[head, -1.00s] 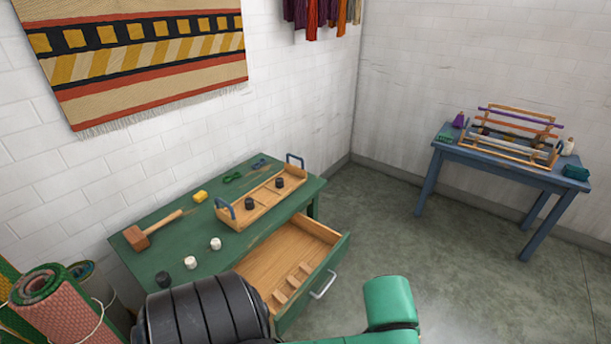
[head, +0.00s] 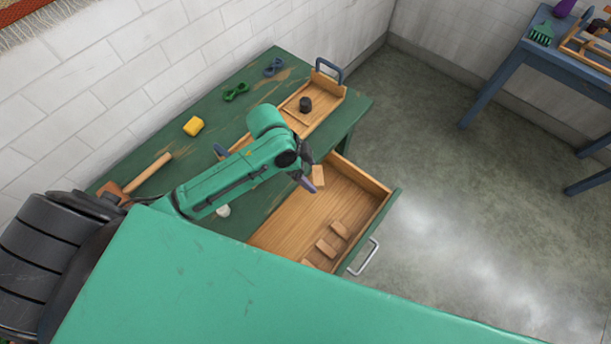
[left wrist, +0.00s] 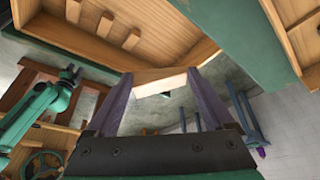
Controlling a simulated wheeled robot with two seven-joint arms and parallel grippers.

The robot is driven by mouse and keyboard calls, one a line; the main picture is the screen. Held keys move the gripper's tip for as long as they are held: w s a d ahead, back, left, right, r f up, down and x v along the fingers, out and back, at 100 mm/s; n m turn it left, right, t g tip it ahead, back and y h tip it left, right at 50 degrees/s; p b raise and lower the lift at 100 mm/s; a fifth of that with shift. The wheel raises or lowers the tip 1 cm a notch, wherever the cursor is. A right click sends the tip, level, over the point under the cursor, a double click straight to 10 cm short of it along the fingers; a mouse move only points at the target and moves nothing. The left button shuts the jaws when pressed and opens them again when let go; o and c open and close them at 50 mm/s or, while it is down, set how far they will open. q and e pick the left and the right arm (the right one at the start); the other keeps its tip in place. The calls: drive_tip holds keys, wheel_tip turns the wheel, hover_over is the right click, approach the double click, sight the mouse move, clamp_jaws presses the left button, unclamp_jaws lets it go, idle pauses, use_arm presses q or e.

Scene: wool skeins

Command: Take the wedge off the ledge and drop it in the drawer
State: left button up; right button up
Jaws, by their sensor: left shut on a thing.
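My left gripper (head: 308,172) is shut on a light wooden wedge (head: 318,178) and holds it over the back part of the open drawer (head: 278,240). In the left wrist view the wedge (left wrist: 160,82) sits between the two purple fingers (left wrist: 159,79), and the drawer (left wrist: 185,35) shows beyond it. Three similar wooden blocks lie in a row inside the drawer, one of them nearest the right side (head: 340,228). I cannot make out the ledge for certain. My right gripper is not in view.
The drawer is pulled out of a green table (head: 110,165) by its metal handle (head: 363,258). On the table are a wooden tray (head: 325,100) holding a dark cylinder (head: 305,104), a yellow block (head: 193,126) and a mallet (head: 150,172). A blue table (head: 500,80) stands at the right.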

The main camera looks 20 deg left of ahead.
use_arm(q)
wheel_tip(320, 180, down, 12)
drive_tip(key=a+m+g+b, duration=0.1)
drive_tip(key=m+g+b, duration=0.2)
drive_tip(key=m+b, duration=0.5)
drive_tip(key=shift+f+b, duration=0.15)
drive_tip(key=shift+b, duration=0.4)
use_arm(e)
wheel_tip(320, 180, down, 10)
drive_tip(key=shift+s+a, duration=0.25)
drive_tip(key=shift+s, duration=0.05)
use_arm(q)
drive_tip(key=o, duration=1)
drive_tip(key=shift+o, duration=0.4)
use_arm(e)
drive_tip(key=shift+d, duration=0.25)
use_arm(q)
drive_tip(key=v, duration=1.4)
drive_tip(key=shift+w+r+p, duration=0.2)
drive_tip(key=shift+r+p, duration=0.05)
drive_tip(key=shift+p, duration=0.1)
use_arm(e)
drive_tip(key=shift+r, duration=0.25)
use_arm(q)
drive_tip(key=shift+a, duration=0.15)
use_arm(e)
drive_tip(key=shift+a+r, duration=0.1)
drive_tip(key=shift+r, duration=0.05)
